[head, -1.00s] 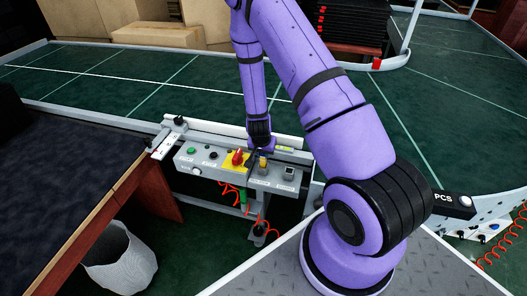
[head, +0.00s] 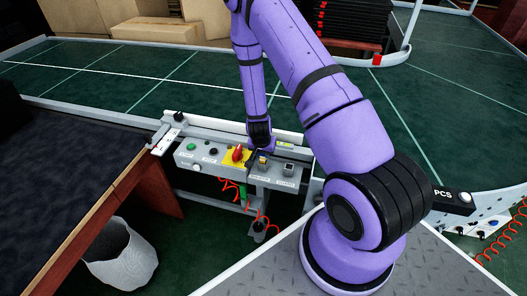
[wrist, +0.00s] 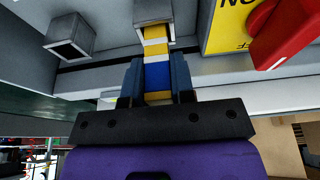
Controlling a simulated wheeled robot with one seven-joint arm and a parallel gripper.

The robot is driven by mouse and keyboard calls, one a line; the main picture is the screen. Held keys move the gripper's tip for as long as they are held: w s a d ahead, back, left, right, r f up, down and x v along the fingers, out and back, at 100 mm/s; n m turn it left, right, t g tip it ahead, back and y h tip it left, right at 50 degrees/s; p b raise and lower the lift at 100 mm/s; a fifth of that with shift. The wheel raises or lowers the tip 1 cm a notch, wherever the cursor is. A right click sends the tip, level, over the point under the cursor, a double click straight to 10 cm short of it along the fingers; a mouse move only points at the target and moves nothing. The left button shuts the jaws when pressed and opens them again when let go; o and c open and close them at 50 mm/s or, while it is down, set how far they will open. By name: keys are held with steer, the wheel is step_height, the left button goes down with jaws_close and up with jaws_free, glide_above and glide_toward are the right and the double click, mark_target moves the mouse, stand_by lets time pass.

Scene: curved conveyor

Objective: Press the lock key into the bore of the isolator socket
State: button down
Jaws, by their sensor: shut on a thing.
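The lock key (wrist: 157,76), yellow with a blue band and pale bands, is between the two fingers of my gripper (wrist: 157,72) in the wrist view. The gripper is shut on it. The key's yellow front end meets the open face of a grey square socket (wrist: 154,11), the isolator socket. The wrist view does not show how deep the tip sits in the bore. In the head view the isolator socket (head: 262,164) is on the grey control panel, right of the red switch, and my gripper (head: 262,149) is just over it, partly hidden.
A second grey square socket (wrist: 70,36) is beside it, at the panel's right end in the head view (head: 288,169). The red rotary switch (head: 238,154) on its yellow plate is close on the other side. A conveyor (head: 110,80) runs behind the panel.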

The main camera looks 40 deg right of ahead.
steer(key=shift+f, duration=0.5)
steer(key=c, duration=0.9)
jaws_free()
steer(key=shift+r, duration=0.1)
steer(key=v, duration=1)
steer(key=shift+s+a+r, duration=0.15)
steer(key=shift+r, duration=0.1)
